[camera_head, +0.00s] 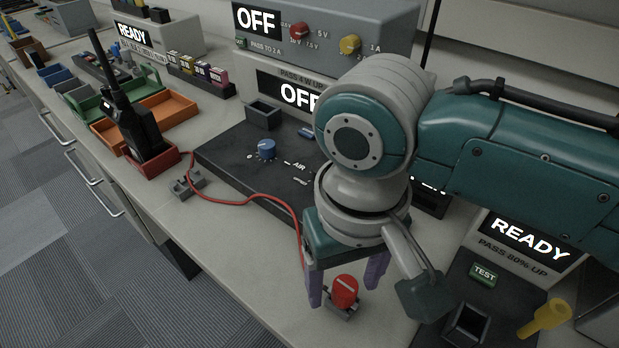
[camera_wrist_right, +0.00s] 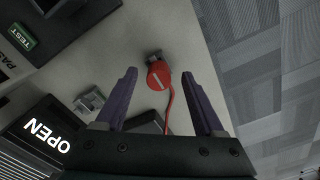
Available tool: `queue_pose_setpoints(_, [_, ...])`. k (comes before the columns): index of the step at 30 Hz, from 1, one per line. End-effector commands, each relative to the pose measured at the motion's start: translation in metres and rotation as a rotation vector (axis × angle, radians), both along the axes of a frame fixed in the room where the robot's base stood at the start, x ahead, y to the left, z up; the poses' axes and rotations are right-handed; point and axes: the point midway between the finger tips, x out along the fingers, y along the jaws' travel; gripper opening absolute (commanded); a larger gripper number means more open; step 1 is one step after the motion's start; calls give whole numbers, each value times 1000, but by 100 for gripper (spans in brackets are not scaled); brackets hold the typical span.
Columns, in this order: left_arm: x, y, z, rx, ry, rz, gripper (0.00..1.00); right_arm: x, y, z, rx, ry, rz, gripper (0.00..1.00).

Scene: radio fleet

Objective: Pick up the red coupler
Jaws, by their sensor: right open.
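The red coupler (camera_head: 345,290) is a short red cylinder with a pale stripe on its top. It sits on a small grey holder (camera_head: 342,310) near the front edge of the bench, and a red cable runs from it. My right gripper (camera_head: 343,281) is above it with purple fingers spread to either side. In the right wrist view the coupler (camera_wrist_right: 159,75) shows beyond and between the open fingertips (camera_wrist_right: 168,95), apart from both. My left gripper is not in view.
A black tester panel (camera_head: 265,165) and a black radio (camera_head: 135,115) in a red tray (camera_head: 153,163) stand to the left. A second small grey holder (camera_head: 187,184) is at the cable's other end. A READY unit with a TEST button (camera_head: 485,273) and a yellow part (camera_head: 545,318) are at right.

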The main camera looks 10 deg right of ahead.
Motion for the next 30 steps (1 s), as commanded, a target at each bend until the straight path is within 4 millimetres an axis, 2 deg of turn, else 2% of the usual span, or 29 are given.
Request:
queue_pose_setpoints(3, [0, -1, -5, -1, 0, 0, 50, 0, 0, -11, -1, 0, 0, 70])
queue_pose_setpoints(10, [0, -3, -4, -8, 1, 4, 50, 0, 0, -11, 0, -2, 0, 70])
queue_pose_setpoints(27, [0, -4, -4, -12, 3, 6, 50, 0, -1, -11, -1, -2, 0, 6])
queue_pose_setpoints(29, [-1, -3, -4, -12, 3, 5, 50, 0, 0, -11, -1, -2, 0, 0])
queue_pose_setpoints(30, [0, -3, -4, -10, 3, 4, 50, 0, -1, -11, -1, -2, 0, 0])
